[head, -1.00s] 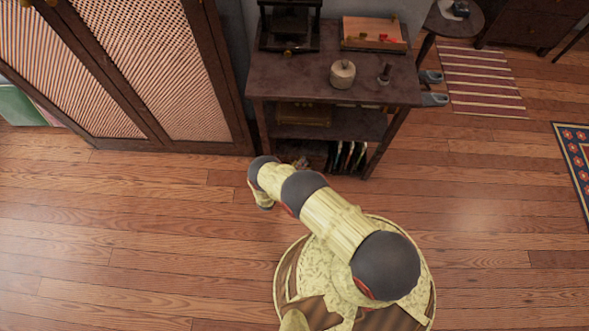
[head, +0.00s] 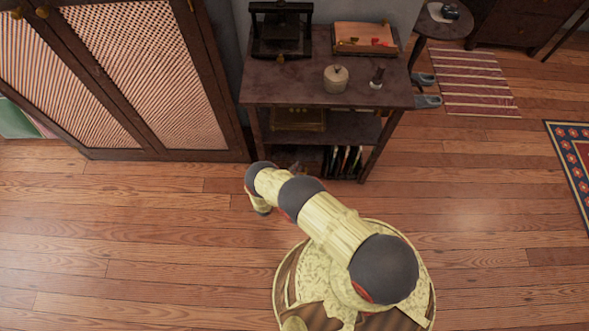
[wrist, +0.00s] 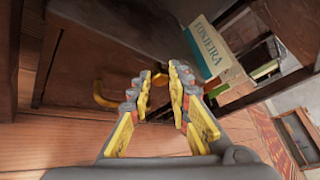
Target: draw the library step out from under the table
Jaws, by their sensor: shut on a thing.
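The library step (wrist: 80,60) shows in the wrist view as a dark brown wooden panel with a curved brass handle (wrist: 103,97). My gripper (wrist: 162,78) is at this panel, its yellow fingers shut on the brass handle; the left finger hides part of it. In the head view the table (head: 265,93) is dark wood with open shelves. My arm reaches down at the table's lower left front. There the gripper is hidden under my arm, and I cannot make out the step.
A box lettered FONJEIRA (wrist: 215,50) is close right of the gripper. Upright books (head: 345,162) stand on the table's bottom level. A lidded pot (head: 336,80) and a tray (head: 365,40) sit on top. A lattice-door cabinet (head: 150,80) stands left. The floor in front is clear.

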